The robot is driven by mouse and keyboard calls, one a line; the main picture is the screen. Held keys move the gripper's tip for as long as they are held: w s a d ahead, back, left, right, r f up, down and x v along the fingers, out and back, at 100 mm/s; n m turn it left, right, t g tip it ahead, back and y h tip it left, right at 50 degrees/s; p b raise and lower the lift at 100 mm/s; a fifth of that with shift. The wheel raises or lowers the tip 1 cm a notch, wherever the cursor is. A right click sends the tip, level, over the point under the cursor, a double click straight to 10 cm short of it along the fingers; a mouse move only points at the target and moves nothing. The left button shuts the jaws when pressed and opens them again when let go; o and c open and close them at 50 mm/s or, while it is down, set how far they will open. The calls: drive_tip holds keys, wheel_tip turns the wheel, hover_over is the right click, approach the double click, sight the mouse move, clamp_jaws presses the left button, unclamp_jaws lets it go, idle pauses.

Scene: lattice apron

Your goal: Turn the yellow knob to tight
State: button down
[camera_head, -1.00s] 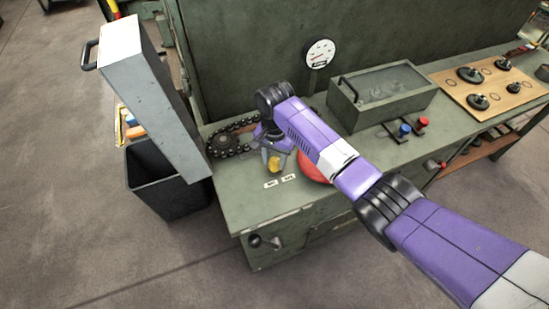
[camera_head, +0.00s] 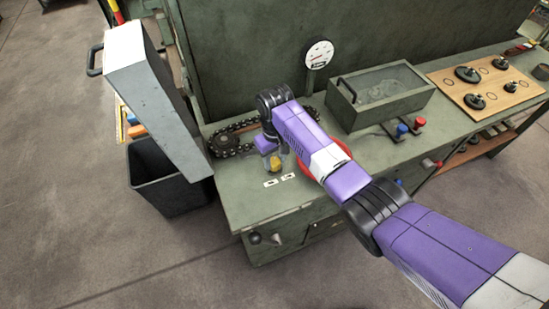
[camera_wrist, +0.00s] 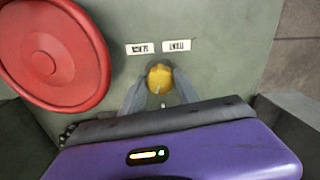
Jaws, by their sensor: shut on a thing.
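The yellow knob (camera_wrist: 160,78) sits on the green bench top, below two small white labels (camera_wrist: 158,47) in the wrist view. Its white pointer mark aims down and slightly left, away from the labels. My gripper (camera_wrist: 159,84) has one finger on each side of the knob and is shut on it. In the head view the knob (camera_head: 275,163) shows under my wrist, with the labels (camera_head: 279,181) just in front of it. The label text is too small to read there, and upside down in the wrist view.
A red round disc (camera_wrist: 55,55) lies close beside the knob. A black chain on a sprocket (camera_head: 224,144) is left of my gripper. A glass-topped box (camera_head: 381,96), blue and red knobs (camera_head: 411,128) and a gauge (camera_head: 319,54) stand behind and right.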

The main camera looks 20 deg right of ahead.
drive_tip(key=n, duration=0.5)
drive_tip(key=shift+n, duration=0.3)
drive_tip(key=n, duration=0.6)
drive_tip(key=shift+p, duration=0.3)
drive_tip(key=n, duration=0.5)
drive_tip(key=shift+n, duration=0.4)
drive_tip(key=n, duration=0.5)
drive_tip(key=shift+n+b, duration=0.3)
drive_tip(key=shift+b, duration=0.05)
drive_tip(key=c, duration=0.9)
unclamp_jaws()
